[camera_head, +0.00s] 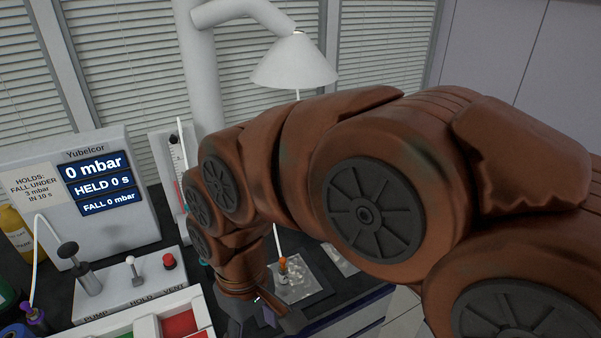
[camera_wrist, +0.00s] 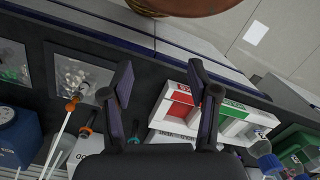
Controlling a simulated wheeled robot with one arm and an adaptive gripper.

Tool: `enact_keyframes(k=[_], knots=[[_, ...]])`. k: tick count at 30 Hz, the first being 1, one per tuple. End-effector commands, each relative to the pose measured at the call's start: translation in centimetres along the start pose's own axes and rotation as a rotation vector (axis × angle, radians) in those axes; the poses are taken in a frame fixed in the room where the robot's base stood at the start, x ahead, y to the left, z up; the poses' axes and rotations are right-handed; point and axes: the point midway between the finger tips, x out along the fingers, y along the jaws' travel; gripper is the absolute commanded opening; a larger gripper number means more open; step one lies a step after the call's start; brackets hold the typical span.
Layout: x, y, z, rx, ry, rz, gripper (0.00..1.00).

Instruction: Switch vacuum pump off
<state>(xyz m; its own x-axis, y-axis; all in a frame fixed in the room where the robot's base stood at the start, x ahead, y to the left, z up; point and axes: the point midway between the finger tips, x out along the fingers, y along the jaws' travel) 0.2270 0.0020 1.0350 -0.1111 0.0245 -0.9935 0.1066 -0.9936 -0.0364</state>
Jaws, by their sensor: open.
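The Yubelcor unit (camera_head: 150,225) stands at the left in the head view; its screen (camera_head: 100,180) reads 0 mbar, HELD 0 s, FALL 0 mbar. On its base panel (camera_head: 140,290) are a black-topped knob (camera_head: 68,250) above the PUMP label, a small white-tipped toggle (camera_head: 131,264) near HOLD and a red button (camera_head: 169,261) near VENT. My gripper (camera_head: 262,318) is low in the middle, right of the panel and apart from it. The wrist view shows its fingers (camera_wrist: 163,88) open and empty. The pump knob's exact switch position cannot be told.
A white tray with red (camera_wrist: 180,105) and green sections lies on the dark bench below my fingers. Bags of pale pellets (camera_wrist: 78,78) and orange-capped tools lie left of it. Bottles (camera_head: 18,232) stand at the left edge. A white lamp-like hood (camera_head: 293,62) hangs behind my arm.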

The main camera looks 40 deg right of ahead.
Motion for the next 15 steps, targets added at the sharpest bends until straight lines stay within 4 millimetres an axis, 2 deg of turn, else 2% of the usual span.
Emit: enact_keyframes(k=[3, 8, 11, 15], knots=[[-2.6, 0.5, -3.6, -0.093, 0.051, -0.025, 0.6], [-6.0, 1.9, -8.2, -0.212, 0.129, -0.054, 0.6], [-8.0, 3.4, -11.0, -0.27, 0.184, -0.068, 0.6], [-10.5, 6.4, -14.6, -0.329, 0.258, -0.082, 0.6]])
